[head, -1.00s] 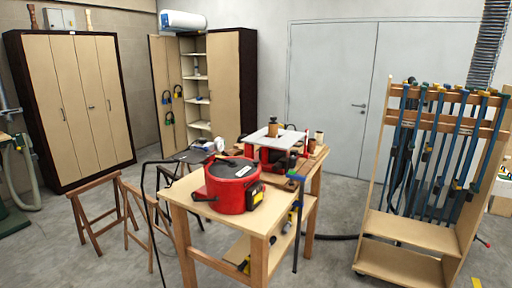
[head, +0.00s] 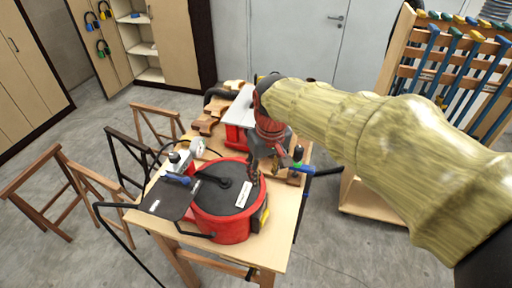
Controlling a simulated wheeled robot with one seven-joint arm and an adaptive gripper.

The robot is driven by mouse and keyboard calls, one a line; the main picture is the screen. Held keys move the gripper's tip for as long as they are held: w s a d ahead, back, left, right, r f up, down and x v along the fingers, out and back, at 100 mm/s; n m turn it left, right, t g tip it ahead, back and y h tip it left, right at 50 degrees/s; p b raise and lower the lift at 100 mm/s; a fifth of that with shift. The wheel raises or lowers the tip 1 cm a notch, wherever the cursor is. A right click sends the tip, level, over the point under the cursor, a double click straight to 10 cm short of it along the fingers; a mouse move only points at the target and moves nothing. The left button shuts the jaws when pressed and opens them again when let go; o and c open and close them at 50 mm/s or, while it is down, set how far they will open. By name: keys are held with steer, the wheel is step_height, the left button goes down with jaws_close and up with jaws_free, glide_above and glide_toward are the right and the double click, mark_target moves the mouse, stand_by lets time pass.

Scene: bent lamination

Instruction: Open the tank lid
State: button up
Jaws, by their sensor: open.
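A red round tank (head: 219,223) stands on a wooden work table (head: 273,252). Its dark flat lid (head: 219,189) lies on top, with a white label and a small knob-like piece near its middle. My gripper (head: 254,178) hangs from the sleeved arm at the tank's back right, just over or beside the lid's right edge. I cannot tell whether it touches the lid. Its fingers are small and dark here, and they look open with nothing held.
A machine with a white top (head: 241,108) stands behind. Wooden trestles (head: 45,195) stand at left, and a clamp rack (head: 450,60) at right.

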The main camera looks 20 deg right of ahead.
steer(key=shift+n+g, duration=0.3)
steer(key=shift+g, duration=0.6)
steer(key=w+p, duration=0.2)
steer(key=w+r+p, duration=0.1)
steer(key=w+p, duration=0.1)
steer(key=w+r+p, duration=0.1)
steer(key=w+p, duration=0.1)
steer(key=shift+r, duration=0.25)
steer(key=shift+w+f, duration=0.1)
steer(key=shift+f, duration=3.9)
steer(key=c, duration=0.3)
jaws_close()
